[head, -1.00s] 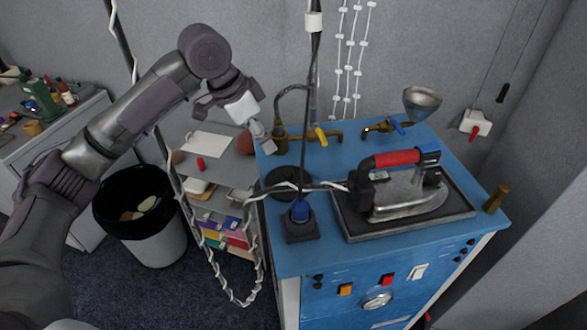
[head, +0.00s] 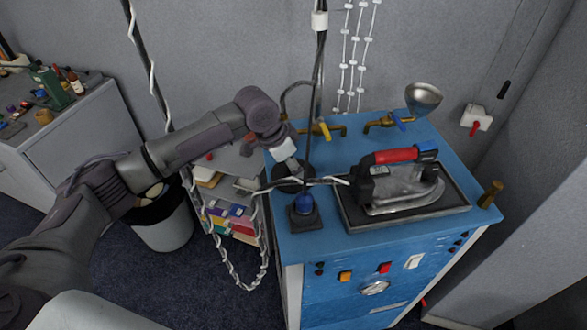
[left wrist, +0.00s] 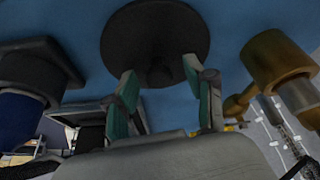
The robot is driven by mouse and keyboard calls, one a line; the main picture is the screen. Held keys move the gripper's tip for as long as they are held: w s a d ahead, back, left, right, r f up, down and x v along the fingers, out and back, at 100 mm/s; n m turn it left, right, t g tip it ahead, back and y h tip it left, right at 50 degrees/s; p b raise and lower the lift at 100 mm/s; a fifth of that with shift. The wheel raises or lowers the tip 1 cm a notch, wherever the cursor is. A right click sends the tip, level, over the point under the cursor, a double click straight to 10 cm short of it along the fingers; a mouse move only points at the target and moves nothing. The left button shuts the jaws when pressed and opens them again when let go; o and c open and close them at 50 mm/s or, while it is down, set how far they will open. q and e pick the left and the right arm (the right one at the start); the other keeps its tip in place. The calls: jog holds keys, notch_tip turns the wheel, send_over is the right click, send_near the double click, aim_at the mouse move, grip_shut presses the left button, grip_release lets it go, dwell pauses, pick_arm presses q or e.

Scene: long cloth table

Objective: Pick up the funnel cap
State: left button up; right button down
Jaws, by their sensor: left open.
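The funnel cap, a black round disc with a small central knob, lies on the blue machine top (head: 340,235). In the head view the cap (head: 284,187) is partly covered by my left gripper (head: 291,168), which has come in above it. In the left wrist view the cap (left wrist: 140,25) is straight ahead. There my left gripper (left wrist: 160,78) is open and empty, with one green-padded finger on each side of the knob. I cannot tell whether the fingers touch it. A metal funnel (head: 424,98) stands at the back right. My right gripper is not in view.
Brass taps (head: 385,122) line the back. An iron (head: 400,188) rests on a dark plate to the right. A bin (head: 165,232) stands on the floor.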

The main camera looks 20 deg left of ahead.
pick_arm(q)
jog(key=shift+f, duration=0.15)
grip_shut()
